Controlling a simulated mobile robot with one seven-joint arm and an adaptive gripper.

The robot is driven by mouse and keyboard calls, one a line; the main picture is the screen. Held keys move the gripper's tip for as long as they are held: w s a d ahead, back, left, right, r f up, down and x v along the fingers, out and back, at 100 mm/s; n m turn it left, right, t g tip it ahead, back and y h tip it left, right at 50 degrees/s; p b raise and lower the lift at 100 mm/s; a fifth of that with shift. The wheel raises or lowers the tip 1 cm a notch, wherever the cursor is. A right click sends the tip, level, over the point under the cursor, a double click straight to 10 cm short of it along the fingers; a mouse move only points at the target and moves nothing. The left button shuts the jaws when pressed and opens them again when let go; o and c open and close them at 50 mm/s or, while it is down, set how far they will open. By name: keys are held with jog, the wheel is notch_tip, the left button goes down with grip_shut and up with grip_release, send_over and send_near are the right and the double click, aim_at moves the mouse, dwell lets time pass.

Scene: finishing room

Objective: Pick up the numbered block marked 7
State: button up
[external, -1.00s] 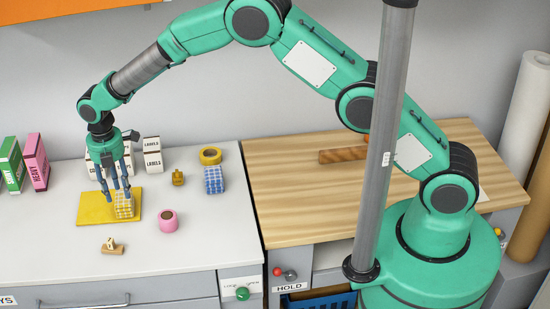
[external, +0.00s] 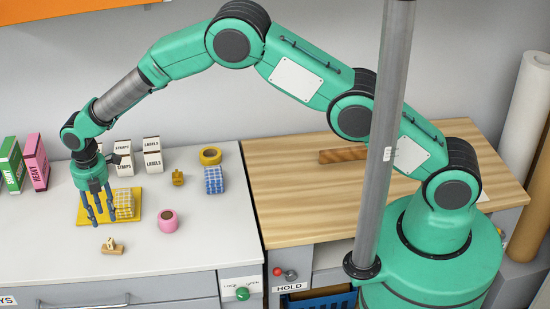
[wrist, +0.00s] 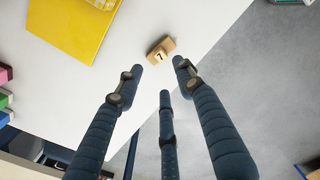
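The numbered block (wrist: 160,54) shows a dark 7 on a pale face in the wrist view and lies with a tan wooden piece (wrist: 165,44); I cannot tell if they are joined. In the external view the block (external: 109,244) is near the front edge of the white counter. My gripper (external: 100,221) hangs above the counter, over the yellow mat's front edge and behind the block. Its three dark blue fingers (wrist: 162,82) are spread open, with nothing between them. The block is apart from the fingertips, just beyond them in the wrist view.
A yellow mat (external: 88,215) bears a yellow checked block (external: 124,204). A pink roll (external: 168,221) is right of the numbered block. A blue checked block (external: 213,180), yellow tape roll (external: 210,156) and label boxes (external: 152,155) stand farther back. The counter around the block is clear.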

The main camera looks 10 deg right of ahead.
aim_at(113, 238)
jog(key=shift+f, duration=3.2)
jog(key=shift+s+f, duration=0.1)
jog(key=shift+f, duration=2.5)
grip_shut()
